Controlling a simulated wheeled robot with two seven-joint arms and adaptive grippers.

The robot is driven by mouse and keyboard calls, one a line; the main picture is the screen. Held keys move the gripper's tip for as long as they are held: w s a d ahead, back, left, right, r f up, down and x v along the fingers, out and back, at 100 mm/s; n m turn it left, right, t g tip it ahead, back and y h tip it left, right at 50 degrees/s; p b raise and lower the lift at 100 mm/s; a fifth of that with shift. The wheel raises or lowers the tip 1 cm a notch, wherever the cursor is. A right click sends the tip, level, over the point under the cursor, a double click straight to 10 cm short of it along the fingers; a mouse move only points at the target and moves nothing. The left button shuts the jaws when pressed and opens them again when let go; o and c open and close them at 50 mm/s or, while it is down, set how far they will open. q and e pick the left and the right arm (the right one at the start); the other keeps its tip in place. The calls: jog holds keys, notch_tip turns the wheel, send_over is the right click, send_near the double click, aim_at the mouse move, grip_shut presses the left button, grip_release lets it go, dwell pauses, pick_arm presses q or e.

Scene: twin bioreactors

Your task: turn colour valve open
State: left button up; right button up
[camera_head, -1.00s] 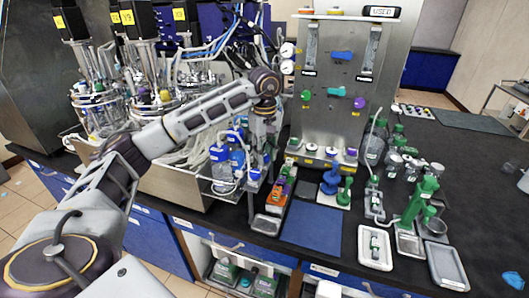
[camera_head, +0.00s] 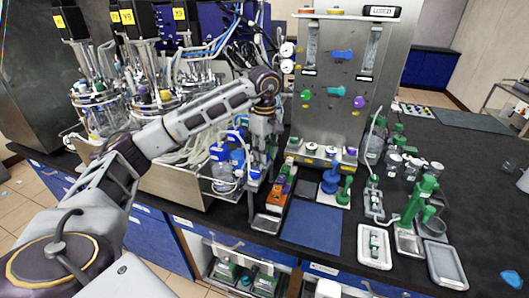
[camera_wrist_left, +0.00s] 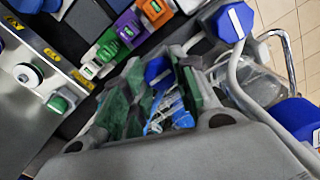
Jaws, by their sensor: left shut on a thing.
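Coloured valve handles sit on the upright steel panel (camera_head: 325,125): a blue one (camera_head: 342,55) high up, with a green one (camera_head: 306,95), a teal one (camera_head: 335,91) and a purple one (camera_head: 359,102) below it. My left gripper (camera_head: 258,165) points down left of the panel, among blue-capped bottles (camera_head: 219,152), away from these handles. In the left wrist view its green-padded fingers (camera_wrist_left: 150,105) are shut on a blue part (camera_wrist_left: 158,70). What this part belongs to is largely hidden by the fingers. My right gripper is not in view.
Green, purple and orange blocks (camera_wrist_left: 128,28) lie close beside the left gripper. A blue mat (camera_head: 311,224) lies clear in front of the panel. Glass bioreactors (camera_head: 98,105) and hoses crowd the left. Green stands (camera_head: 415,200) and trays (camera_head: 375,246) fill the right.

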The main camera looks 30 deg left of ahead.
pick_arm(q)
jog(key=shift+r, duration=0.1)
jog(key=o, duration=1)
jog(key=shift+r, duration=5.85)
jog(key=shift+r, duration=0.1)
